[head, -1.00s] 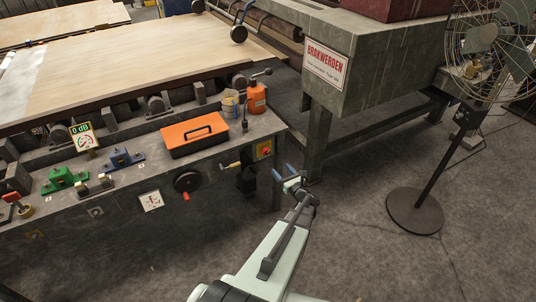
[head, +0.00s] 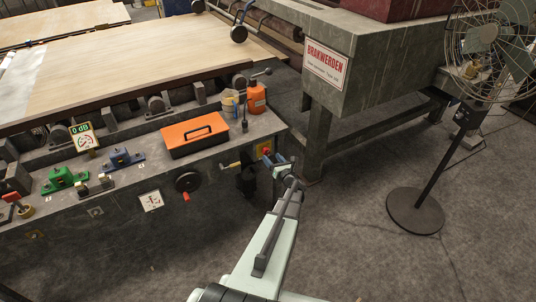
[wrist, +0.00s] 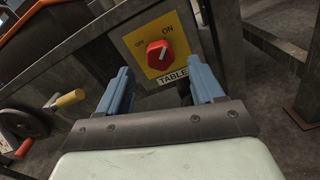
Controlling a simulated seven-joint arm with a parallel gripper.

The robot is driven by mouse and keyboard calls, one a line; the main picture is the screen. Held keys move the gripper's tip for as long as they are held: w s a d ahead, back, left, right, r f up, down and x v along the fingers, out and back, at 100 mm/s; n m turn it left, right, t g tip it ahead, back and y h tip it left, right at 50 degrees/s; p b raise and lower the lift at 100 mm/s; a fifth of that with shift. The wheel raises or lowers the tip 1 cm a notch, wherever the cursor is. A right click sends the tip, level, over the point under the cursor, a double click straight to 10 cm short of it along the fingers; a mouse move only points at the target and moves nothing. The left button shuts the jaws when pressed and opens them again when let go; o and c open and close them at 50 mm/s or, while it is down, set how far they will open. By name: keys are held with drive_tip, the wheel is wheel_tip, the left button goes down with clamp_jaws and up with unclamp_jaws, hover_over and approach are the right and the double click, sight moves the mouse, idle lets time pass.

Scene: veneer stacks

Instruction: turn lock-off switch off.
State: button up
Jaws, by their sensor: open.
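The white mark on the knob points up and right, towards ON. In the head view the yellow plate (head: 264,148) shows on the bench's front face at its right end, partly hidden behind my gripper. My gripper (wrist: 158,85) is open, with its two blue fingers apart and nothing between them. In the wrist view the fingertips lie below and to either side of the knob, apart from it. My gripper (head: 279,162) is close in front of the plate in the head view.
A handwheel (head: 187,182) and a yellow-handled crank (wrist: 67,99) stick out left of the switch. An orange toolbox (head: 194,138) and an orange bottle (head: 256,98) stand on the bench above. A grey machine leg (head: 317,145) is to the right. A fan (head: 415,211) stands on open floor.

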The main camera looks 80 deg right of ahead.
sight(267, 152)
drive_tip(key=shift+x, duration=2.45)
drive_tip(key=c, duration=1.1)
drive_tip(key=shift+o, duration=0.2)
